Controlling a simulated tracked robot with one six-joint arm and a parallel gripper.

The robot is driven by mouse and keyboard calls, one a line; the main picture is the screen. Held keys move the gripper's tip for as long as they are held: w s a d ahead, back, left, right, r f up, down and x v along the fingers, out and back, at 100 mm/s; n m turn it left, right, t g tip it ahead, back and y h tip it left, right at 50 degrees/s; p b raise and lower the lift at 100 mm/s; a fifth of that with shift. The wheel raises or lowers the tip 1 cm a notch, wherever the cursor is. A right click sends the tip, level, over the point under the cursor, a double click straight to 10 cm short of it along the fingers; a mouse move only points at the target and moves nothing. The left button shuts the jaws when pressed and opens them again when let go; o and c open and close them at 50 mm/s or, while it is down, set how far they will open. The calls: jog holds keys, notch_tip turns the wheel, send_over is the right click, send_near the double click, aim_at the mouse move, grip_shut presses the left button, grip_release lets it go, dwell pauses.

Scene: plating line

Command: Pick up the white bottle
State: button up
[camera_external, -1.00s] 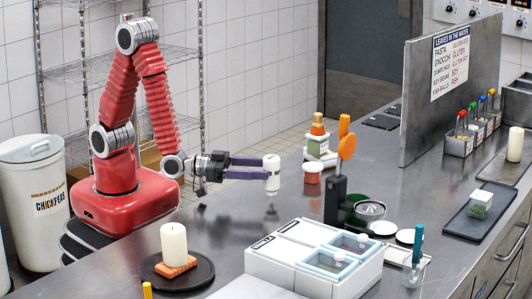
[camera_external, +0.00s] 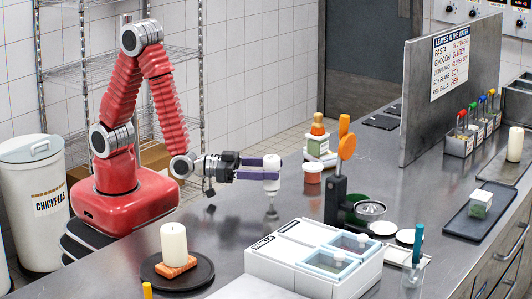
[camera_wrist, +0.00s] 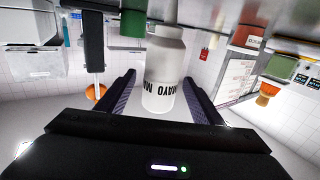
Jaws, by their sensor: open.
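The white bottle (camera_external: 271,185) is at the counter's far side, in front of my arm. In the wrist view the bottle (camera_wrist: 164,65) bears dark lettering that seems to read MAYO. Its narrow end points to the top of that picture, toward the counter. My gripper (camera_external: 269,168) is open and level, with its two dark purple fingers on either side of the bottle. In the wrist view my gripper (camera_wrist: 159,80) shows a gap beside the bottle on both sides. Whether the bottle touches the counter is unclear.
A white box with lidded bins (camera_external: 275,265) stands in front on the counter (camera_external: 225,235). A black holder with an orange utensil (camera_external: 335,200) and a red-orange tub (camera_external: 312,172) stand to the right. A candle (camera_external: 173,245) on a dark plate is at the front left.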

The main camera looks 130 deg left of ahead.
jog(key=x, duration=0.4)
jog(key=shift+w+a, duration=0.15)
jog(key=shift+w, duration=0.15)
jog(key=shift+c, duration=0.4)
jog(key=c, duration=0.7)
